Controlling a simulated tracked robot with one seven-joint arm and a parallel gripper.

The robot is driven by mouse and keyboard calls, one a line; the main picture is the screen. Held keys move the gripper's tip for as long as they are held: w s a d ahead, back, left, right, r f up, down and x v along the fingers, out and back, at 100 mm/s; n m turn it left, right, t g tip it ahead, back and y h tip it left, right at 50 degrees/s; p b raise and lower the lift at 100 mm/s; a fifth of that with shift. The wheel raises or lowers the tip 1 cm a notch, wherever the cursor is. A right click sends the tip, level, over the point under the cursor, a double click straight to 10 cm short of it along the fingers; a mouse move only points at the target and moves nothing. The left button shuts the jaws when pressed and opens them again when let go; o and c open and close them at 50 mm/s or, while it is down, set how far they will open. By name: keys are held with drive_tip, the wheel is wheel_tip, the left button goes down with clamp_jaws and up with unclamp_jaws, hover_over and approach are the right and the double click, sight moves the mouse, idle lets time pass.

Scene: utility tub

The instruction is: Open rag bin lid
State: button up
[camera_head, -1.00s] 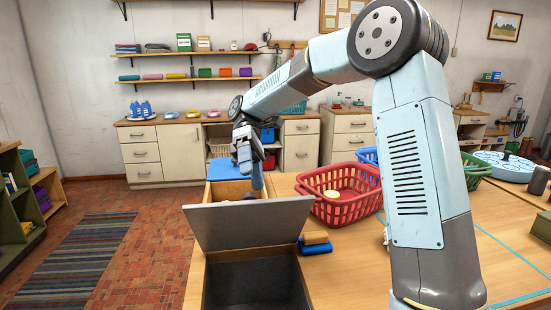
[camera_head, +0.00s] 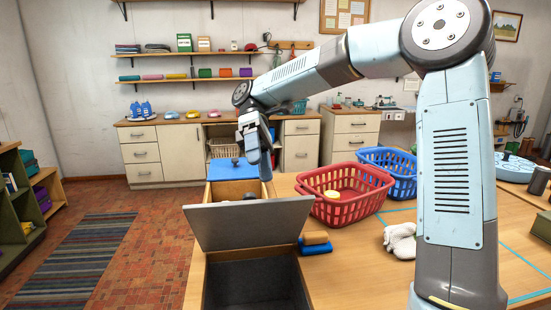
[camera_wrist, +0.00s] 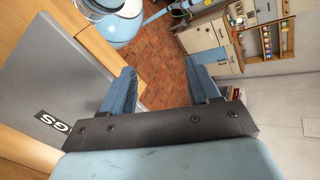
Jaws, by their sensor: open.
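The rag bin's grey lid (camera_head: 248,222) stands raised and leaning at the bin's far side in the head view. In front of it the dark inside of the bin (camera_head: 255,285) shows open. My gripper (camera_head: 265,172) points down just beyond and above the lid, apart from it as far as I can see. In the wrist view my gripper (camera_wrist: 162,88) is open with nothing between its blue fingers. The grey lid (camera_wrist: 60,85), with a partly hidden label, lies left of the fingers there.
A wooden compartment with a raised blue lid (camera_head: 233,170) stands behind the grey lid. A red basket (camera_head: 340,207), a blue basket (camera_head: 398,180), a blue brush (camera_head: 315,247) and white gloves (camera_head: 400,240) are on the table to the right. Red brick floor lies left.

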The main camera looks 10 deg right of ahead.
drive_tip(key=s+d+r, duration=0.2)
drive_tip(key=s+r, duration=0.1)
drive_tip(key=s, duration=0.3)
drive_tip(key=shift+s+d, duration=0.3)
drive_tip(key=shift+c, duration=0.2)
idle(0.3)
